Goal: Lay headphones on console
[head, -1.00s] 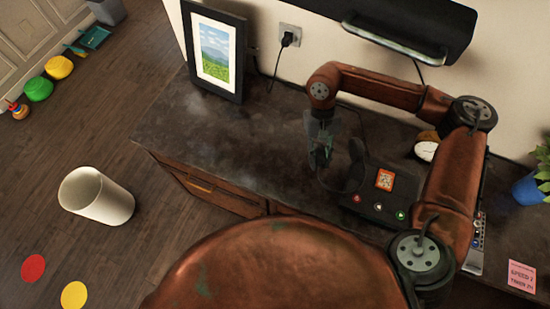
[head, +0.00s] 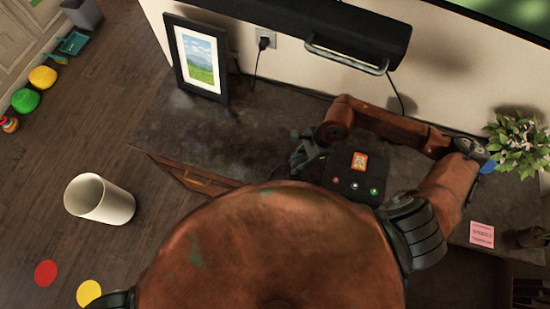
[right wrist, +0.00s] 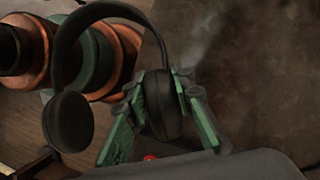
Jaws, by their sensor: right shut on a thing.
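The black headphones (right wrist: 75,45) show in the right wrist view, with the band arching to the upper left and one ear cup hanging free at the left. My right gripper (right wrist: 160,88) is shut on the other ear cup, between its green fingers. In the head view the right gripper (head: 303,155) is above the counter, just left of the console; the headphones are hard to make out there. The console (head: 341,165) is a dark box with an orange screen and red, white and green buttons. My left gripper is not in view.
The dark counter (head: 215,135) is clear left of the gripper. A picture frame (head: 197,60) stands at its back left, and a black wall unit (head: 350,40) hangs above. A plant (head: 515,140) and pink note (head: 482,234) are at the right.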

